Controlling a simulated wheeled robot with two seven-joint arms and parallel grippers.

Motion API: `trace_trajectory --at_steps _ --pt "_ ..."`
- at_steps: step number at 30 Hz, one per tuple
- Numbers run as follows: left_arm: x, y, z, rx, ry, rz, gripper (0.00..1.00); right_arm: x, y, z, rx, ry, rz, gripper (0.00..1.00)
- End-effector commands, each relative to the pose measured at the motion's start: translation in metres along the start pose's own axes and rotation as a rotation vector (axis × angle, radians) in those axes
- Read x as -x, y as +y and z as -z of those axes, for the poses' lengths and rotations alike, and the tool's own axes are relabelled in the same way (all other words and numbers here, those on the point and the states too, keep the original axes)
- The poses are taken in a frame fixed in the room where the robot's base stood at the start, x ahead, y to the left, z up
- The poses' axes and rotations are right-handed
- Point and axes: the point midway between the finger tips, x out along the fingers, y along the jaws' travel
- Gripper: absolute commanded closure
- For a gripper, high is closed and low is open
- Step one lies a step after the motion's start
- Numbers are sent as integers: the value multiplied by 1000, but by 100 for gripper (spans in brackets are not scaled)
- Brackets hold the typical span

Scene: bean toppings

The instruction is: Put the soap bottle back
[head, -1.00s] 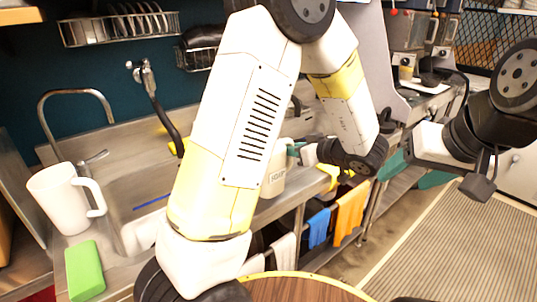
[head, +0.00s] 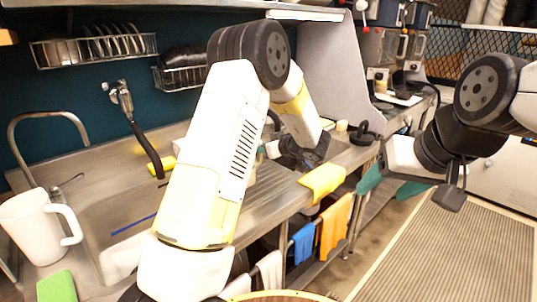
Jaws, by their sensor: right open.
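The soap bottle is almost wholly hidden behind my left arm. Only a pale sliver (head: 251,175), which seems to be the bottle, shows at the arm's right edge above the sink counter. My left gripper (head: 263,150) is mostly covered by the same arm, with a bit of its teal finger beside that sliver. I cannot see whether its fingers are closed on the bottle. My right gripper (head: 387,188) is at the right, its two teal fingers spread apart and empty, in front of the counter's front edge.
A white mug (head: 32,228) and a green sponge (head: 57,287) are on the counter at left, by the metal sink (head: 110,215). A yellow cloth (head: 323,181) lies over the counter edge. Blue (head: 303,243) and orange (head: 335,226) towels hang below. The floor mat at right is clear.

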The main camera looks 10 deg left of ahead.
Motion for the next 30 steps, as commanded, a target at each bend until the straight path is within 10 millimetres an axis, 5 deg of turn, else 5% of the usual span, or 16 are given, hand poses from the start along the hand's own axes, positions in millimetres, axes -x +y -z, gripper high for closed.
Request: trace_trajectory --at_steps 5,16,17,20,30 --pt "-9 -1 -26 -6 -1 1 100 0 0 0 0 0 0 38" --pt "-11 0 -30 -4 -1 0 100 0 0 0 0 0 0 38" --pt "-11 -1 -32 -4 -3 0 78 0 0 0 0 0 0 38" --pt "-11 -1 -31 -4 -3 0 59 0 0 0 0 0 0 38" --pt "-10 -1 -30 -3 -3 0 59 0 0 0 0 0 0 38"
